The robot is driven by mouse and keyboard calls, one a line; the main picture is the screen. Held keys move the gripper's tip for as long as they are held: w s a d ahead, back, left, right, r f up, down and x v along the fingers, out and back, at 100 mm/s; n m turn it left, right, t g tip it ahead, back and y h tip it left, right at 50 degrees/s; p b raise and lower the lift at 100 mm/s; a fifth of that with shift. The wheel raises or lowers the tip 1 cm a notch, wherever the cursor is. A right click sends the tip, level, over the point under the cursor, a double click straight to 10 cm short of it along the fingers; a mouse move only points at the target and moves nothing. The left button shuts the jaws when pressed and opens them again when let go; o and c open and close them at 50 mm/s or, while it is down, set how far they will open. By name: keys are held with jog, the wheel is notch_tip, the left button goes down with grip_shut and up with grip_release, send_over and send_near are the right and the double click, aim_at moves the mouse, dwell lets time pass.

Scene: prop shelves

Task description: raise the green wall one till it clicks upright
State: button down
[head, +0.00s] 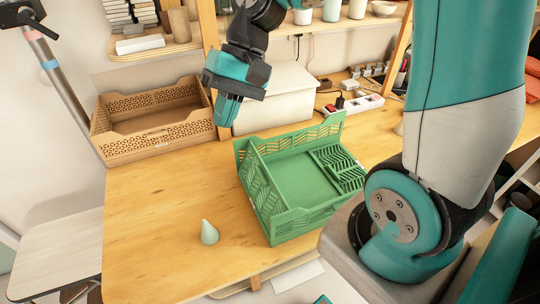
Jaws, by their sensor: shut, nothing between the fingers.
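A green folding crate (285,222) stands on the wooden table. Its left, back and front walls stand up. A slotted green wall panel (339,167) lies low on the right side of the crate, folded inward over the floor. My gripper (227,121) is shut and empty. It points down in the air near the back left corner of the crate, apart from the folded panel. Part of the crate's right edge is hard to make out near my arm.
A tan crate (118,157) stands at the back left. A pale green cone (209,233) stands left of the green crate. A white box (285,104) and a power strip (362,103) are behind. The front left tabletop (150,245) is clear.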

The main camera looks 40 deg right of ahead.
jog(key=w+d+f+m+t+y+b, duration=0.1)
jog(key=w+d+f+m+y, duration=0.15)
jog(key=d+f+m, duration=0.4)
jog(key=w+d+f+m+y+b, duration=0.1)
jog(key=w+d+f+m, duration=0.3)
jog(key=d, duration=0.5)
jog(key=s+d+f+m+t+y, duration=0.35)
jog(key=d+f+m, duration=0.45)
jog(key=d+f, duration=0.35)
jog(key=p, duration=0.4)
send_near(261, 161)
jog(key=shift+h, duration=0.3)
jog(key=x, duration=0.4)
jog(key=f+x, duration=0.1)
jog(key=x, duration=0.1)
jog(key=shift+w+d, duration=0.2)
jog(key=shift+w, duration=0.05)
jog(key=shift+w+a, duration=0.1)
jog(key=shift+a, duration=0.2)
jog(key=shift+r, duration=0.1)
